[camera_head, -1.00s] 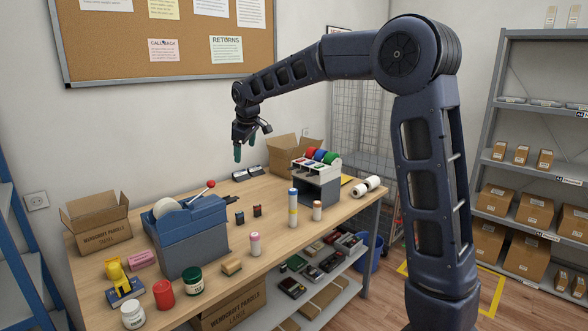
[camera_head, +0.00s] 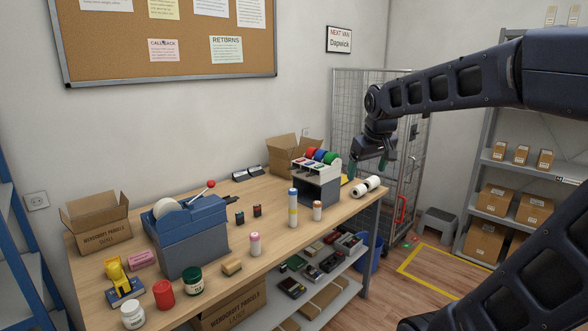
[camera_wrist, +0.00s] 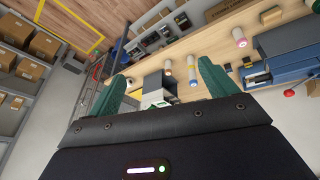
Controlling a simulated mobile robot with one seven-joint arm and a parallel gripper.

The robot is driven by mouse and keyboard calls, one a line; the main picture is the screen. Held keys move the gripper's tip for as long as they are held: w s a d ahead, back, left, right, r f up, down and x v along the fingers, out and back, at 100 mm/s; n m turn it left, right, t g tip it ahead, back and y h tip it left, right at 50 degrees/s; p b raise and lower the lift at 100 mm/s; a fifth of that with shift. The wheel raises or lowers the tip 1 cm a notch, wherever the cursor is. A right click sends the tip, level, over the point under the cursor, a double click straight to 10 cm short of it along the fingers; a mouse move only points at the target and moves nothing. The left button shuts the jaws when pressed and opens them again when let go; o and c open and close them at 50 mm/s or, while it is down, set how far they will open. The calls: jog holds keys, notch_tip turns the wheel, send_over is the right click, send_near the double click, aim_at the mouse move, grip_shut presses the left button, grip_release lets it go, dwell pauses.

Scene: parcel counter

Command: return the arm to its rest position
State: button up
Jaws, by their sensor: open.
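My gripper (camera_head: 366,171) hangs from my arm above the right end of the wooden table (camera_head: 262,194), close to the white rolls in the picture. In the wrist view my gripper (camera_wrist: 160,85) shows two green fingers spread wide apart, with nothing held between them. Beyond the fingers, the wrist view shows the tape organiser (camera_wrist: 153,88) and the table edge, set apart from the fingertips. My arm reaches in from the right side of the head view.
On the table stand a blue tape dispenser (camera_head: 187,240), an open carton (camera_head: 98,222), a tape organiser (camera_head: 316,183) and several jars and tubes. A wire cage (camera_head: 345,115) stands behind the table's right end. A grey step stool (camera_head: 437,225) is on the floor beyond.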

jog(key=s+d+f+m, duration=0.2)
jog(key=s+d+f, duration=0.1)
jog(key=s, duration=0.3)
jog(key=s+d+f+m, duration=0.2)
jog(key=s+d+f, duration=0.2)
jog(key=s, duration=0.2)
jog(key=shift+s+d, duration=0.2)
jog(key=shift+d, duration=0.05)
